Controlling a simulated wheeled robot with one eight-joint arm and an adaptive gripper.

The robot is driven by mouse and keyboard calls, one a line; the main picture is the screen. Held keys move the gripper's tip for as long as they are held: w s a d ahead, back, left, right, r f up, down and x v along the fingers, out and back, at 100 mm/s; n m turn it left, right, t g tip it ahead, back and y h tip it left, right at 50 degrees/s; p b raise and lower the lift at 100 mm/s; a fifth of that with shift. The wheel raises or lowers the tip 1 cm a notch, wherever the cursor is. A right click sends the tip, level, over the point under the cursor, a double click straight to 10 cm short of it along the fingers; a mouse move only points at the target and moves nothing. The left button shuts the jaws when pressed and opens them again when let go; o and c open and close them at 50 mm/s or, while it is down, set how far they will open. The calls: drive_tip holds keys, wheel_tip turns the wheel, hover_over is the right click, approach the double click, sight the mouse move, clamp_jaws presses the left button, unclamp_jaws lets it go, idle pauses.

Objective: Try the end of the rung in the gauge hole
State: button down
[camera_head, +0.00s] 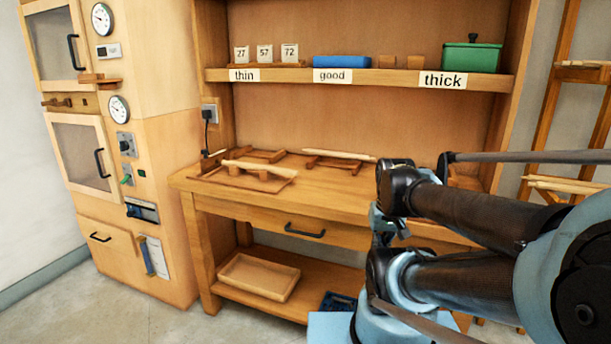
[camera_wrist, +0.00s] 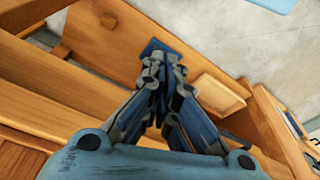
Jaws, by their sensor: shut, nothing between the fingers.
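A pale round rung (camera_head: 259,168) lies across a shallow wooden tray or jig (camera_head: 218,178) on the workbench, at the front left. A second pale rung (camera_head: 340,154) lies further back on a wooden holder. My gripper (camera_wrist: 160,72) is shut and empty in the wrist view, pointing down past the bench toward the lower shelf. It is apart from both rungs, and neither shows in the wrist view. In the head view my arm hides the bench's right part, and I cannot make out the gripper's fingers there. I cannot clearly make out the gauge hole in either view.
The workbench (camera_head: 320,190) has a drawer. Its lower shelf holds a wooden tray (camera_head: 258,277) and a dark blue crate (camera_head: 338,302). The wall shelf above has labels, a blue block (camera_head: 341,62) and a green box (camera_head: 471,56). A cabinet stands left, a rack right.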

drive_tip(key=w+a+r+n, duration=0.1)
drive_tip(key=w+r+n, duration=0.1)
drive_tip(key=w+r, duration=0.2)
drive_tip(key=w+a+r+n, duration=0.2)
drive_tip(key=w+r, duration=0.2)
drive_tip(key=r, duration=0.1)
drive_tip(key=w+a+r+n+g, duration=0.1)
drive_tip(key=w+a+r+n, duration=0.1)
drive_tip(key=w+r, duration=0.2)
drive_tip(key=shift+w+a+r, duration=0.15)
drive_tip(key=shift+w+r, duration=0.25)
drive_tip(key=w+a+r+n+g, duration=0.1)
drive_tip(key=w+a+r+n, duration=0.25)
drive_tip(key=w+a, duration=0.4)
drive_tip(key=w+a+r+n, duration=0.2)
drive_tip(key=w+a+n, duration=0.25)
drive_tip(key=w, duration=0.55)
drive_tip(key=f, duration=0.9)
drive_tip(key=shift+a, duration=0.25)
drive_tip(key=a, duration=0.1)
drive_tip(key=w+a, duration=0.1)
drive_tip(key=shift+a+f, duration=0.25)
drive_tip(key=shift+a, duration=0.05)
drive_tip(key=shift+w+a, duration=0.2)
drive_tip(key=shift+a, duration=0.35)
